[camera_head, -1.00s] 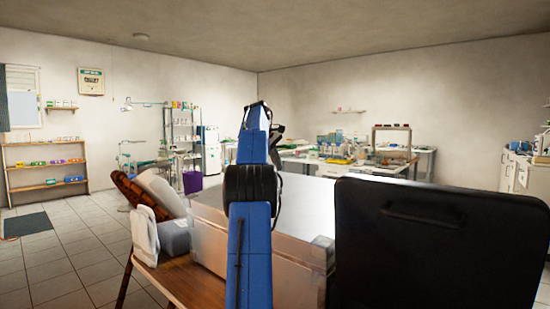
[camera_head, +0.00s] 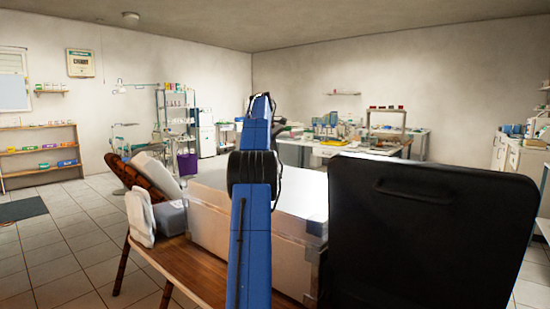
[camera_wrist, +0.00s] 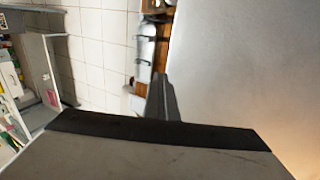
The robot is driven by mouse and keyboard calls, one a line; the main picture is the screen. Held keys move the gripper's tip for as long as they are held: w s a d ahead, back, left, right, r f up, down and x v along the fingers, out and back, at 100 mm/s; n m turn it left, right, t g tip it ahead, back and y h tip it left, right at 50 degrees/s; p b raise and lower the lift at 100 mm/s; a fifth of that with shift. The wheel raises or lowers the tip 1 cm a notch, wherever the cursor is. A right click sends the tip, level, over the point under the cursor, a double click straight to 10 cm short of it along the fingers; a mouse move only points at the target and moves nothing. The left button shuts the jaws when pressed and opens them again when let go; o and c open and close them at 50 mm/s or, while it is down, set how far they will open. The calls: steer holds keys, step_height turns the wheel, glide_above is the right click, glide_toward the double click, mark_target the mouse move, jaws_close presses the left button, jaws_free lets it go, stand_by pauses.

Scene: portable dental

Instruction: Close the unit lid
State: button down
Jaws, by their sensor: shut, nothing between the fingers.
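The unit looks like a pale metal case (camera_head: 245,245) on a wooden table, with a broad pale top surface (camera_head: 305,195). I cannot tell if that surface is the lid or how far it is open. In the wrist view a large smooth grey surface (camera_wrist: 245,75) fills the right side. My gripper is mostly hidden behind my blue arm in the head view. In the wrist view its dark fingers (camera_wrist: 161,98) are together and empty, beside the left edge of the grey surface. I cannot tell whether they touch it.
A black panel with a handle (camera_head: 430,235) stands upright at the right and blocks the view behind it. The wooden table (camera_head: 185,265) also carries a white bottle-like item (camera_head: 140,217). Tiled floor (camera_head: 65,240) is clear at the left. Shelves and benches stand farther back.

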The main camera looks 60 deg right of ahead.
steer(key=shift+s+d+f, duration=0.1)
steer(key=shift+f, duration=0.7)
steer(key=v, duration=0.7)
steer(key=shift+d+r, duration=0.15)
steer(key=shift+v, duration=0.9)
